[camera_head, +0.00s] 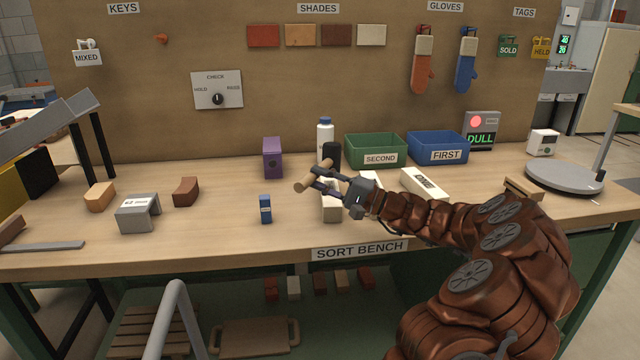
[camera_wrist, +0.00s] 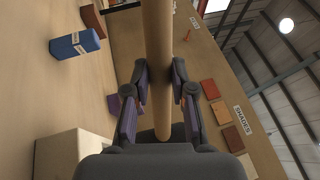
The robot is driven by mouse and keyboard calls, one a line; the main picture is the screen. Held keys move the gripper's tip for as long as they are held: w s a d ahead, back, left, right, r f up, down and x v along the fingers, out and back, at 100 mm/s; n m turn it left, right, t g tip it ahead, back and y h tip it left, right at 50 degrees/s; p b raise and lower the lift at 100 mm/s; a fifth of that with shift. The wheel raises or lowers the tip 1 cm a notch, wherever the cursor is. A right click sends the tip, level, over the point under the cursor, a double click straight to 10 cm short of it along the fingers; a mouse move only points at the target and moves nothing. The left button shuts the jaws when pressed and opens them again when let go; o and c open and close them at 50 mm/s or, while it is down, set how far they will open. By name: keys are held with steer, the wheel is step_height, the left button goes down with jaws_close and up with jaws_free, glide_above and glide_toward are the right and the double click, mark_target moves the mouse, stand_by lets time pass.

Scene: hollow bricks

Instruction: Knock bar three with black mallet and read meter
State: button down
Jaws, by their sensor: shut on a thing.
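My gripper (camera_head: 325,180) is shut on the wooden handle of the black mallet (camera_head: 313,179), above the bench. The mallet's dark head (camera_head: 331,154) shows at the handle's far end. In the wrist view the handle (camera_wrist: 158,70) runs between both fingers (camera_wrist: 159,85). A pale bar (camera_head: 331,207) stands below my gripper, partly hidden by it. Another pale bar (camera_head: 370,181) is mostly behind my wrist. A third pale, labelled bar (camera_head: 424,184) lies to the right. I cannot tell which is bar three. The meter (camera_head: 481,130) shows a red light and reads DULL.
A blue box (camera_head: 265,209), purple block (camera_head: 272,158) and white bottle (camera_head: 325,135) stand nearby. Green SECOND bin (camera_head: 376,150) and blue FIRST bin (camera_head: 438,146) are behind. A grey bridge-shaped block (camera_head: 138,212) is left. A round turntable (camera_head: 565,177) is at right.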

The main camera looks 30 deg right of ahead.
steer(key=shift+r+p, duration=0.8)
steer(key=shift+r, duration=1.2)
